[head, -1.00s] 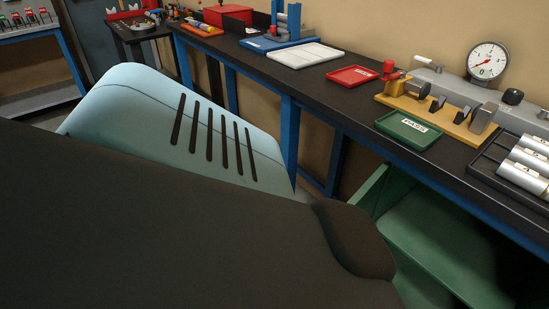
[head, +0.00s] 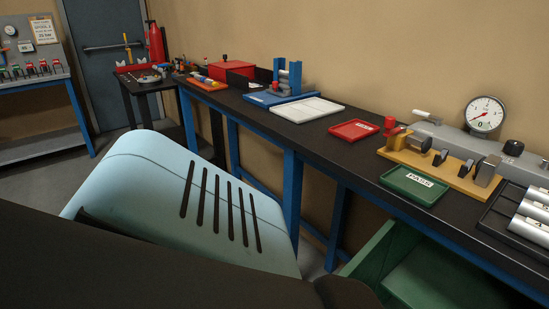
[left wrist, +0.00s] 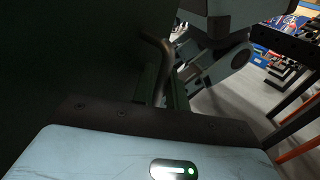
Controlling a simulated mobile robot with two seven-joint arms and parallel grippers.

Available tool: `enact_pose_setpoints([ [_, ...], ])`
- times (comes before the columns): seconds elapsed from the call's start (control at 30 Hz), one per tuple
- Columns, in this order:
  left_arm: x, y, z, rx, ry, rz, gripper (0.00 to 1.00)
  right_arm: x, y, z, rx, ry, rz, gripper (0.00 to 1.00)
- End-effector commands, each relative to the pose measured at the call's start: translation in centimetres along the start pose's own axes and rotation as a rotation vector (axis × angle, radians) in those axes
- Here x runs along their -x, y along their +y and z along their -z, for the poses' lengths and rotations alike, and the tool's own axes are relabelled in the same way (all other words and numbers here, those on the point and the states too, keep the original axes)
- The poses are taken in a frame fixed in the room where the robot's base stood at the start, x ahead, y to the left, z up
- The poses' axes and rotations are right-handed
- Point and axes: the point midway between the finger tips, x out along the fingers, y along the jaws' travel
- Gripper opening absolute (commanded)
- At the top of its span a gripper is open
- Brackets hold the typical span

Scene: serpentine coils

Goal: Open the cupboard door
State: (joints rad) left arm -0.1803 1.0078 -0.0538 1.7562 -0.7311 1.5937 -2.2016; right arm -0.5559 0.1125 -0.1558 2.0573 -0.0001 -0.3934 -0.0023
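In the left wrist view, a dark green upright surface (left wrist: 60,60) fills the left side, and a curved metal bar (left wrist: 152,62) stands out beside it. They look like a cupboard door and its handle, but the picture is too dark to be sure. My left gripper (left wrist: 165,98) is close to the bar. Its fingertips are hard to make out, and I cannot tell whether they touch or enclose the bar. My right gripper is not in view.
A black-topped workbench (head: 345,155) with blue legs runs along the wall, carrying a green tray (head: 414,186), a red tray (head: 355,130) and a gauge (head: 484,115). An open green box-like thing (head: 372,256) is below it. Grey floor (head: 40,183) is clear at left.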

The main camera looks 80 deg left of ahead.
Motion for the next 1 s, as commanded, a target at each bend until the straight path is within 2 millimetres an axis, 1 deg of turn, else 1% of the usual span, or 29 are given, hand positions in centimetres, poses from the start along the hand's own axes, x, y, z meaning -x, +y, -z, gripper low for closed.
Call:
enact_pose_setpoints([
  [0.17, 0.1, 0.0, 0.0, 0.0, 0.0, 0.0, 0.15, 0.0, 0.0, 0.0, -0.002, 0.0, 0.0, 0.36],
  [0.27, 0.9, 0.0, 0.1, 0.001, 0.002, 0.0, 0.15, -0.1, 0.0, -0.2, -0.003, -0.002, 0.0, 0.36],
  [0.6, 6.0, 0.0, 0.2, 0.002, 0.002, -0.001, 0.15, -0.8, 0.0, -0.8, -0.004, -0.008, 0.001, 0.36],
  [0.7, 7.0, 0.0, 0.1, 0.001, 0.001, 0.0, 0.15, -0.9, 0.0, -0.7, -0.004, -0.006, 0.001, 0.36],
  [0.83, 7.7, 0.0, 0.1, 0.001, 0.0, -0.001, 0.15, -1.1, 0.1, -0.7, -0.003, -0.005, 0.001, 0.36],
  [1.0, 7.8, 0.0, 0.0, 0.0, -0.001, 0.0, 0.15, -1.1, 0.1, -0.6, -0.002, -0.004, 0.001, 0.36],
])
